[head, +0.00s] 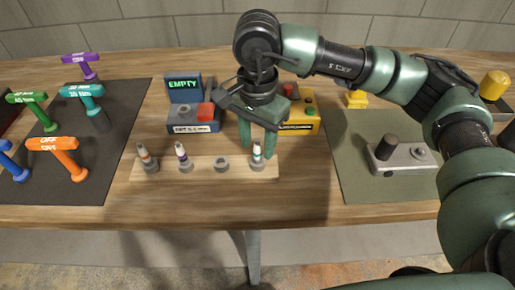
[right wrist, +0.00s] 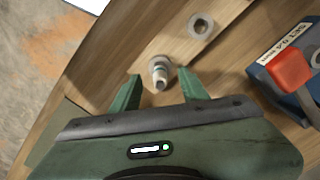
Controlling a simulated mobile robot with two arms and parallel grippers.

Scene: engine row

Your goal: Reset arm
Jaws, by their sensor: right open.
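My right gripper (head: 259,150) points down over the right end of a pale wooden strip (head: 200,170). Its two fingers are apart, one to each side of a small plug-like piece (head: 257,154) standing in the rightmost socket. In the right wrist view the open fingertips (right wrist: 159,78) show a gap on both sides of this piece (right wrist: 160,73); I cannot tell whether either touches it. The third socket (head: 221,163) is empty. My left gripper is out of view.
A blue device (head: 192,118) with an "EMPTY" display and red part stands behind the strip, beside a yellow box (head: 300,125). Several coloured T-handled tools (head: 56,147) sit at the left on a dark mat (head: 110,150). A grey metal block (head: 405,160) rests on the right mat (head: 360,187).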

